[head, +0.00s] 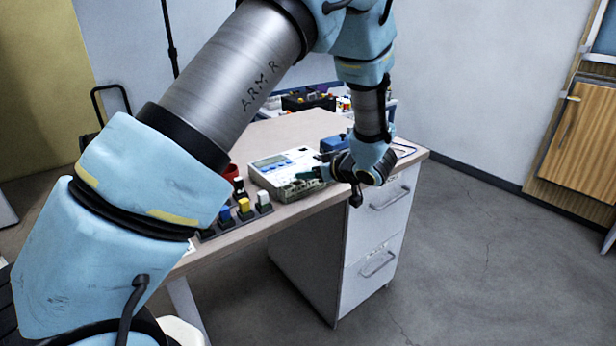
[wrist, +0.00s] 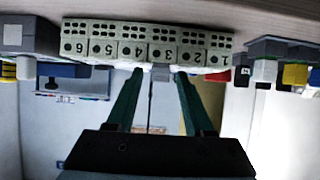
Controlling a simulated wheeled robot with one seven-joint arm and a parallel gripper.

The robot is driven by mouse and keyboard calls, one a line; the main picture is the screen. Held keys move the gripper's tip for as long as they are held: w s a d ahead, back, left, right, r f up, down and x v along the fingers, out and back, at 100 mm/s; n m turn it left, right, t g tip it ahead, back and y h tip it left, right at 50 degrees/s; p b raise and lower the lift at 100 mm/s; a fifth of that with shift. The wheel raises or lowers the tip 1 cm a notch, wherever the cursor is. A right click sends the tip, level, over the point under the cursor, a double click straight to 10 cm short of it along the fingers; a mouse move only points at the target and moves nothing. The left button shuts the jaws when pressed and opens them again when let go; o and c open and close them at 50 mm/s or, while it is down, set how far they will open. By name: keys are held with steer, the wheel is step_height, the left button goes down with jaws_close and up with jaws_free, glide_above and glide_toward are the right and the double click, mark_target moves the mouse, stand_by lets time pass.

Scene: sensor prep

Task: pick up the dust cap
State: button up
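A small pale grey piece (wrist: 160,72), which looks like the dust cap, sits at the port marked 3 on the numbered port block (wrist: 105,42) in the wrist view. My gripper (wrist: 159,73) has its two green fingers apart, one on each side of this piece, with gaps showing. In the head view my gripper (head: 326,172) is at the front of the pale instrument box (head: 270,170) on the desk. The cap cannot be made out there, and my wrist covers part of the box.
The desk (head: 300,124) carries a row of coloured plugs (head: 243,207) left of the box, a red cup (head: 230,172) and a blue item (head: 333,142) behind my gripper. A drawer unit (head: 375,235) is below. The wrist view shows more blocks at both sides.

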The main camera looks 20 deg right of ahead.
jaws_close()
steer(key=shift+r, duration=0.1)
stand_by(0.4)
